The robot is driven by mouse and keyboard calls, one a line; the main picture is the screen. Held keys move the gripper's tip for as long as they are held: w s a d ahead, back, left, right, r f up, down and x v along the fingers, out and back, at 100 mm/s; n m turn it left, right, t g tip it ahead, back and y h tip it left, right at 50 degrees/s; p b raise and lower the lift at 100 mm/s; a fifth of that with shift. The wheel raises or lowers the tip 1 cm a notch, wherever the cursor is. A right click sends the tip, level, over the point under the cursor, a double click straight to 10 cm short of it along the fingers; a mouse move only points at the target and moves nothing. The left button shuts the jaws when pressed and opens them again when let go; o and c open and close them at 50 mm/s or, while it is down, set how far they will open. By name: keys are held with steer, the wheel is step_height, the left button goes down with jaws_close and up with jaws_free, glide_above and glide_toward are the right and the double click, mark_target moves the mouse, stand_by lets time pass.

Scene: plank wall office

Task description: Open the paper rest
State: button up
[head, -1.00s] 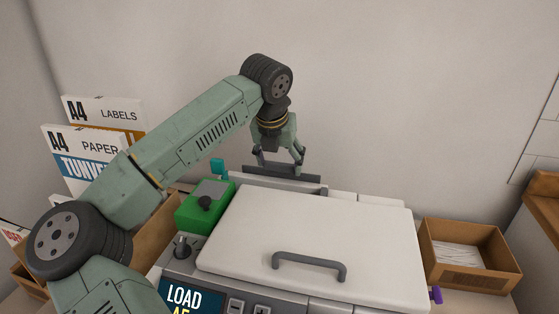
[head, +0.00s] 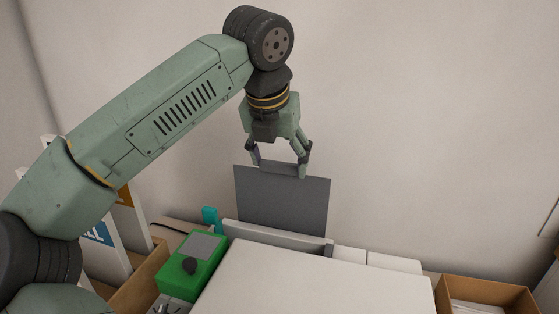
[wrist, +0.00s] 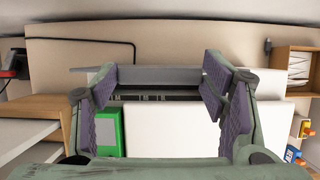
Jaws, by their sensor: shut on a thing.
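The paper rest (head: 284,205) is a dark grey flat panel. It stands upright behind the white lid of the machine, rising out of a lighter grey slot frame (head: 275,238) at the back. My gripper (head: 279,168) is above it in the head view, with its fingers pointing down and shut on the raised part of its top edge. In the wrist view, my gripper (wrist: 160,82) has its two fingers at either end of the grey top edge of the paper rest (wrist: 158,74). The lower end of the panel is hidden in or behind the frame.
The white lid (head: 310,285) fills the front. A cardboard box (head: 490,290) stands at the right. A bare wall is behind; the space above the machine is free.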

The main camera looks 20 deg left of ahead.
steer(key=o, duration=1.7)
steer(key=v, duration=0.7)
steer(key=shift+r, duration=0.25)
steer(key=shift+s, duration=0.15)
